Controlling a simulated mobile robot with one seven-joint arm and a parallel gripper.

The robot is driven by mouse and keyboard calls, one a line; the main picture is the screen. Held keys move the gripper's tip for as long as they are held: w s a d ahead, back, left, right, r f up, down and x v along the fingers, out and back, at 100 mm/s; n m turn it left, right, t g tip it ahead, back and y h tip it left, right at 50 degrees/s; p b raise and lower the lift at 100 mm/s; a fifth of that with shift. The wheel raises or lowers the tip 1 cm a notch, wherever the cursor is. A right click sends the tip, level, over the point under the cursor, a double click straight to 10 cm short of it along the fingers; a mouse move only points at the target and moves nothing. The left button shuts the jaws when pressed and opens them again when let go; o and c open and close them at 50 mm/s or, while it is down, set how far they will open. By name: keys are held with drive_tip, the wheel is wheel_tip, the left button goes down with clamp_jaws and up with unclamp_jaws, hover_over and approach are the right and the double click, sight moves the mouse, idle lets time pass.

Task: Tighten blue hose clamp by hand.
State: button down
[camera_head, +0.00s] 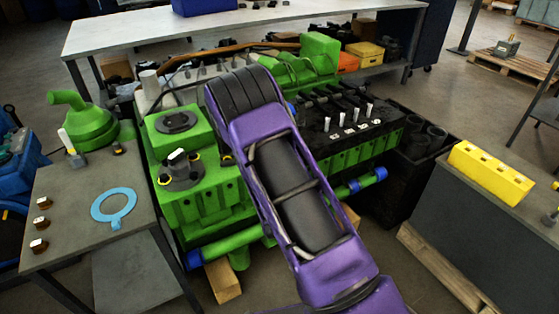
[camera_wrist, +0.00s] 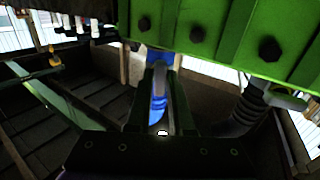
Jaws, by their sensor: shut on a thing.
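In the wrist view my gripper (camera_wrist: 160,78) points at the lower side of the green engine block. Its two dark fingers are shut on the blue hose clamp (camera_wrist: 158,106), which shows as blue between them and just above their tips. The fingers cover most of the clamp, so its screw and how tight it sits cannot be told. In the head view my purple arm reaches over the green engine (camera_head: 190,205), and my gripper is hidden behind the arm and the engine.
Other blue fittings (camera_head: 353,186) sit on the green pipe at the engine's front. A grey side table (camera_head: 75,215) at left holds a light-blue gasket ring (camera_head: 115,205). A yellow part (camera_head: 490,172) lies on the right bench. A dark ribbed hose (camera_wrist: 247,108) is right of the fingers.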

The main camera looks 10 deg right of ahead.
drive_tip(key=m, duration=2.8)
drive_tip(key=shift+s+a, duration=0.1)
drive_tip(key=shift+a, duration=0.05)
idle(0.4)
drive_tip(key=c, duration=0.8)
unclamp_jaws()
drive_tip(key=shift+r, duration=0.15)
